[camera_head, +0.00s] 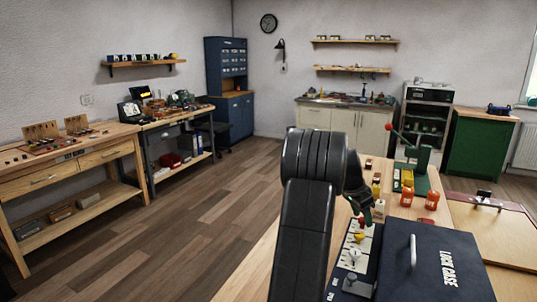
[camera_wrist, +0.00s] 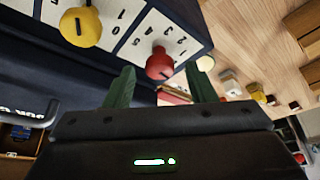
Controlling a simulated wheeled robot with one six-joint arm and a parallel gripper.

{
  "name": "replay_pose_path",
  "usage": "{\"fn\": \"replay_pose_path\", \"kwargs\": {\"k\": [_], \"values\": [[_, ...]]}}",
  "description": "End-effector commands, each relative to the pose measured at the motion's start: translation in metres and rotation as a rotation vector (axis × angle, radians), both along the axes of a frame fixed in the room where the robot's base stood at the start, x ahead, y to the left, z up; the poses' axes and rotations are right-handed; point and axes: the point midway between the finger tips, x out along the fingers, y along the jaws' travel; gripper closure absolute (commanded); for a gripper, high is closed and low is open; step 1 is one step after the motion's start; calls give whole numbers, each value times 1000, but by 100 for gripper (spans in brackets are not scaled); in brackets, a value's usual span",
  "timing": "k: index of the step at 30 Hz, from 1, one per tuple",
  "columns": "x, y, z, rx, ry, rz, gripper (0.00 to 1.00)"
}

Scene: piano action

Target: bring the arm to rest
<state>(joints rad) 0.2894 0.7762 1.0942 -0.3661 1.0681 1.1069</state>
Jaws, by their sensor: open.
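My arm reaches over the workbench (camera_head: 255,262) in the head view. My gripper is small and dark there, beside the upper end of the panel with knobs (camera_head: 352,262). In the wrist view my gripper (camera_wrist: 160,86) has its two green fingers spread apart, with nothing held between them. A red knob (camera_wrist: 160,64) shows beyond the gap between the fingers; the distance to it is hard to tell. A yellow knob (camera_wrist: 81,27) is farther left on the white numbered panel. In the head view the red knob (camera_head: 361,222) and yellow knob (camera_head: 360,237) are just below the gripper.
A dark lock case (camera_head: 450,262) with a handle lies right of the panel. Orange-capped jars (camera_head: 432,200) and a green fixture with a red-tipped lever (camera_head: 420,160) stand farther back. Small blocks line the bench beyond the gripper. Open wooden floor (camera_head: 190,215) lies to the left.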

Motion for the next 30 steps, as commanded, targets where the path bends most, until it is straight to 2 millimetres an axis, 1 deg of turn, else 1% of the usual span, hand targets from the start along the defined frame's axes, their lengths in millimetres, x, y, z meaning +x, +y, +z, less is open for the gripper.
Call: {"fn": "replay_pose_path", "kwargs": {"k": [3, 16, 19, 23, 30], "values": [[1, -3, -9, 0, 1, 1, 50], [1, -3, -7, 0, 0, 22, 50], [1, -1, -4, -1, -1, 14, 50], [-1, 4, 10, -1, -4, 0, 50], [-6, 21, 53, -2, -4, 2, 50]]}}
